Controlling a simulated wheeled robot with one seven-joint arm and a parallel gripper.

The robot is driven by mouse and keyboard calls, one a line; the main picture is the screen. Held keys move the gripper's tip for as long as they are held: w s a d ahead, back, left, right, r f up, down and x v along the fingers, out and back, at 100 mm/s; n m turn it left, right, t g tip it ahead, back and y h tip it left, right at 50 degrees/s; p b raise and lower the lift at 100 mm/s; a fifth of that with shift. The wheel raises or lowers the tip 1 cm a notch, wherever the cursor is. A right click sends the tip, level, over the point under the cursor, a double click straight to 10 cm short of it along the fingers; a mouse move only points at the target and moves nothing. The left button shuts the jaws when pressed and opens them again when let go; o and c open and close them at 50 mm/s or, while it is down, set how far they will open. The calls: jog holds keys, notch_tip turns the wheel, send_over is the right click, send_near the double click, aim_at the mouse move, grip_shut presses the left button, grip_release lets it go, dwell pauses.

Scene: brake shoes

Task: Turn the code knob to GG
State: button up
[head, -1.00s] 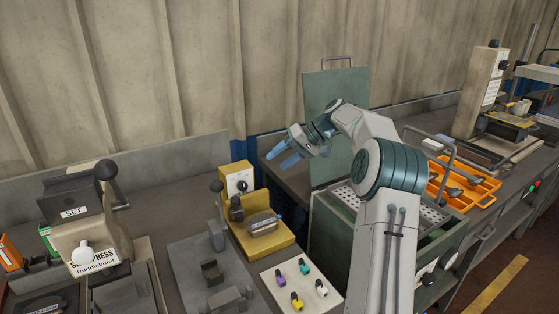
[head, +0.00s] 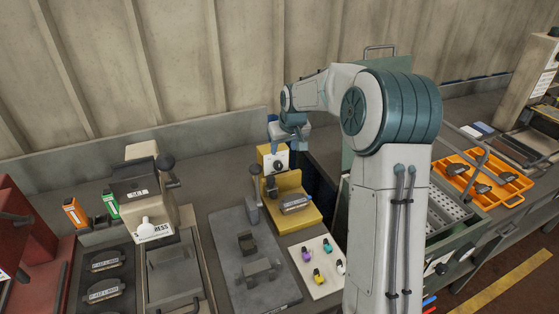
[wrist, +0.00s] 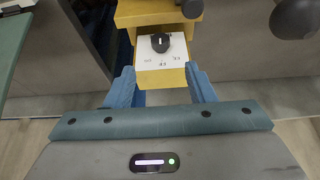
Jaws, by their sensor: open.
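The code knob (wrist: 160,42) is a small black round knob with a white pointer mark. It sits on a white dial plate (wrist: 172,63) with small letter labels, too small to read surely. The plate is on the yellow fixture (wrist: 150,14), which also shows in the head view (head: 310,217), with the knob (head: 279,164) on its upright box. My gripper (wrist: 162,82) is open and empty. In the wrist view its blue fingers stand apart on either side of the plate's near edge, short of the knob. In the head view my gripper (head: 280,143) is just above the yellow box.
A dark lever with a round handle (head: 252,172) stands left of the yellow fixture. A white board with several coloured pieces (head: 303,281) lies in front. A press (head: 152,207) stands to the left. An orange tray (head: 505,187) lies on the right.

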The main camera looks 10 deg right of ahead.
aim_at(279, 164)
jog(key=p+x, duration=0.2)
jog(key=x, duration=0.8)
jog(key=shift+w+a+f, duration=0.1)
jog(key=shift+f, duration=0.25)
jog(key=c, duration=0.9)
jog(key=shift+c, duration=0.2)
